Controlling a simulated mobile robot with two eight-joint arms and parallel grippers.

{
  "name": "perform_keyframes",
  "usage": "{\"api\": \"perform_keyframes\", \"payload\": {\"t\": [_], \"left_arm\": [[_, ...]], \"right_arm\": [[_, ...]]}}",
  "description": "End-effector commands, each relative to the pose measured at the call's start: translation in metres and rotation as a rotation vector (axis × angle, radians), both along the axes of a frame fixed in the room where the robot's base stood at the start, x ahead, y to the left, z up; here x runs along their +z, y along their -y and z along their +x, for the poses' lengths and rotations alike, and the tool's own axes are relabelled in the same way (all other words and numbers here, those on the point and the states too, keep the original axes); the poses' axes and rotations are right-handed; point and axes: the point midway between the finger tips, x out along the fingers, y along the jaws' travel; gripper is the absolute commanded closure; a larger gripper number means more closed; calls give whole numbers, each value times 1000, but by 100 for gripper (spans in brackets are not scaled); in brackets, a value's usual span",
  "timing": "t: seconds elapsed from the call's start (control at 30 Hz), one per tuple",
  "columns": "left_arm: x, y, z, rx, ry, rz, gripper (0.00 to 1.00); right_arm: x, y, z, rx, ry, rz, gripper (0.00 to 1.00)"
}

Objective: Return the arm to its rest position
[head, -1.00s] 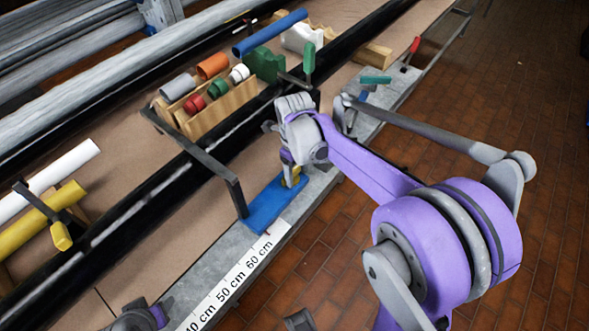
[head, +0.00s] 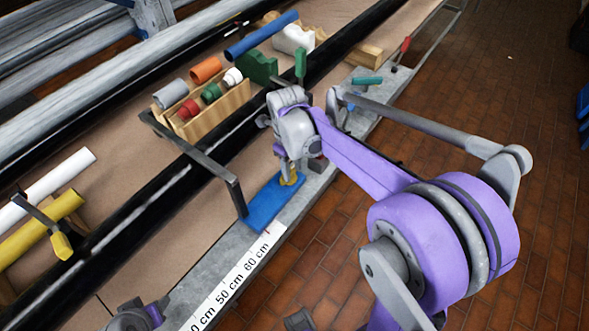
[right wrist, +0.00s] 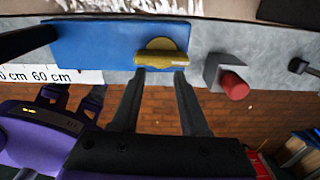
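My right arm, purple and grey, reaches from the lower right of the head view to the bench edge. My right gripper (head: 289,172) points down over a blue mat (head: 266,207). A small yellow piece (head: 292,179) is on the mat by the fingertips. In the right wrist view the two dark fingers (right wrist: 161,76) stand apart, and the yellow piece (right wrist: 162,53) lies just beyond their tips on the blue mat (right wrist: 90,45). Nothing is seen held. A grey and purple part of mine shows at the lower left of the head view; I cannot make out the left gripper's fingers.
A wooden rack (head: 215,112) with several coloured rolls stands behind a black pipe (head: 150,208). A dark bracket (head: 205,160) rises left of the mat. A red knob (right wrist: 234,86) on a grey block sits right of the gripper.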

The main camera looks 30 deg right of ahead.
Motion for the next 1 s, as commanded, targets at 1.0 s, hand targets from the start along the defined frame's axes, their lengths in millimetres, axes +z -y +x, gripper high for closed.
{"api": "perform_keyframes", "payload": {"t": [1.0], "left_arm": [[17,0,4,0,8,0,50]], "right_arm": [[41,-27,-30,662,132,-21,51]]}}
